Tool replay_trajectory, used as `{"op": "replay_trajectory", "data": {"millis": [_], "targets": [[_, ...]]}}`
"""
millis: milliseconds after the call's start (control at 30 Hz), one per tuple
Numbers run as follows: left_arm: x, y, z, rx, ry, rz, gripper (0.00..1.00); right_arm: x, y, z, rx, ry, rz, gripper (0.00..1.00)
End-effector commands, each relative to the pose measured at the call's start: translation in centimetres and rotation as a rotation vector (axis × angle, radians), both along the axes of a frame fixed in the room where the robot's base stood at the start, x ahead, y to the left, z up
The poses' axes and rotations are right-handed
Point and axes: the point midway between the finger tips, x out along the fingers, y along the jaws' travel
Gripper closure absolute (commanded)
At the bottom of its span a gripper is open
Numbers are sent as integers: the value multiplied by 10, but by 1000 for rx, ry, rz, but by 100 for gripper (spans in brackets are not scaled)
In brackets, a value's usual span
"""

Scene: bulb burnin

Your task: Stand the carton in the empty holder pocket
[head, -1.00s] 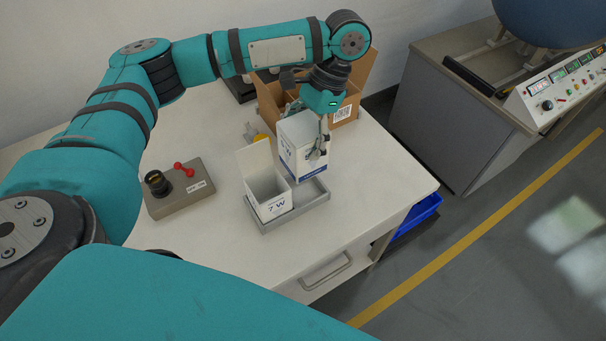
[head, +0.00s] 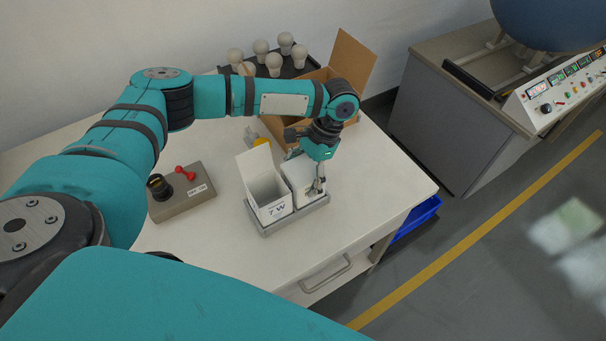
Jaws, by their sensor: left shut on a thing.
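A white carton (head: 301,175) is upright at the right pocket of the grey holder (head: 267,231) on the white table. My left gripper (head: 314,184) reaches down over it and is shut on it. The carton's lower part is inside the holder's rim; whether it touches the pocket floor is hidden. An open white carton marked 7 W (head: 271,206) stands in the left pocket with its flap up. My right gripper is not in view.
A grey box with a black socket and red lever (head: 181,190) sits left of the holder. A cardboard box (head: 350,62) and a dark tray of several bulbs (head: 296,68) stand behind. The table (head: 221,245) is clear in front. A console (head: 565,95) stands right.

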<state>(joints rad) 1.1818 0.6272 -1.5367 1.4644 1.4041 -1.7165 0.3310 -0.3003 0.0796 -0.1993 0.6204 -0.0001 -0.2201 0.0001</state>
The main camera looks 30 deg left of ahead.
Motion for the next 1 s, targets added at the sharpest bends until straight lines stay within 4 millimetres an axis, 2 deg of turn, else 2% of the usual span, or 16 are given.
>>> {"op": "replay_trajectory", "data": {"millis": [133,167,267,667,767,1000], "targets": [[0,0,-2,1,1,0,48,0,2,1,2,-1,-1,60],[0,0,-2,0,0,1,15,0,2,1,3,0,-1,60],[0,0,-2,0,0,0,1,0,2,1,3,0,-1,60],[1,-1,3,0,-1,0,0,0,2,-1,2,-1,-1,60],[7,-4,15,-1,-4,0,0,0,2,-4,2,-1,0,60],[24,-14,62,-2,-3,0,0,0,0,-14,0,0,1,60]]}}
